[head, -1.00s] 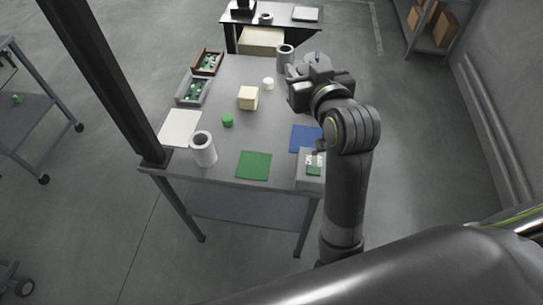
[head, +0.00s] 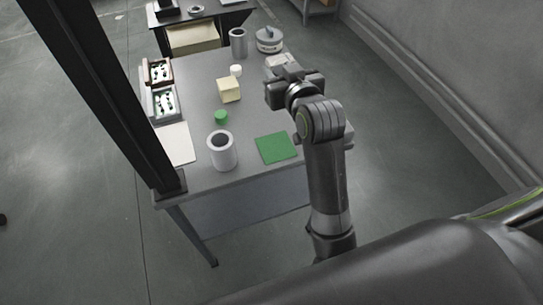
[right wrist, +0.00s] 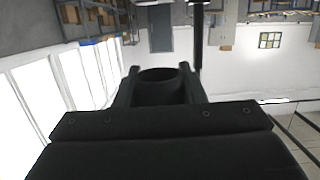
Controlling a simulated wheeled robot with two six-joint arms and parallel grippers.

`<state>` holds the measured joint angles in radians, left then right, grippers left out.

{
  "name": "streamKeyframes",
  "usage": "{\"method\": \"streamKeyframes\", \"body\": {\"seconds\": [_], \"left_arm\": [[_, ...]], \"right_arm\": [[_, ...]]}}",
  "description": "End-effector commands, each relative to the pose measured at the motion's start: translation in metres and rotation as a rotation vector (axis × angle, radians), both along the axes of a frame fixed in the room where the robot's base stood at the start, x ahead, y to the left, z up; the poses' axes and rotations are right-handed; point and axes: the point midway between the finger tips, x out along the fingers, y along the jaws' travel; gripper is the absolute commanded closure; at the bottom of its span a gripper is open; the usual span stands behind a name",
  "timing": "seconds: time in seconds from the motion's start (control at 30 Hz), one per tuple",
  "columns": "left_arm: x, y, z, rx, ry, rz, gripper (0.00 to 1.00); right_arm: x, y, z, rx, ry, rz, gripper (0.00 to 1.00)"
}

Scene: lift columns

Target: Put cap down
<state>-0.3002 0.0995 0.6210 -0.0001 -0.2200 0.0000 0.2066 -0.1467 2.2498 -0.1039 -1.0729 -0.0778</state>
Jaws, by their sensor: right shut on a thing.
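My right gripper (head: 280,82) is above the right side of the grey table (head: 205,82) in the head view. In the right wrist view its two fingers (right wrist: 158,76) are shut on a dark, round, hollow-looking piece (right wrist: 158,75), which I take to be the cap. The gripper hides most of this piece in the head view, and I cannot tell its height above the table. A round grey container (head: 268,45) with a raised top stands at the far right corner, beyond the gripper. My left gripper is not in view.
The table also holds a grey cup (head: 238,47), a white cup (head: 222,158), a cream block (head: 229,92), a green cylinder (head: 221,117), a white cylinder (head: 236,70), a green mat (head: 276,148), a white sheet (head: 177,143) and parts trays (head: 162,115). A dark post crosses the left.

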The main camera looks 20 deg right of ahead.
Motion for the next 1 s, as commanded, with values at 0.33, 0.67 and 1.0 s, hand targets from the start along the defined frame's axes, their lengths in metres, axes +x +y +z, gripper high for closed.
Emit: {"method": "streamKeyframes", "body": {"seconds": [0.33, 0.67, 1.0], "left_arm": [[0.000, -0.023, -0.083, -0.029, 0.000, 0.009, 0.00], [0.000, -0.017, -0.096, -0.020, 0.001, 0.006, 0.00], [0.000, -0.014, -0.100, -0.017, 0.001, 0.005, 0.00]], "right_arm": [[0.041, 0.006, -0.127, 0.001, 0.002, 0.016, 0.91], [0.049, 0.008, -0.172, 0.005, 0.004, 0.019, 0.91], [0.049, 0.007, -0.217, 0.004, 0.001, 0.019, 0.91]]}}
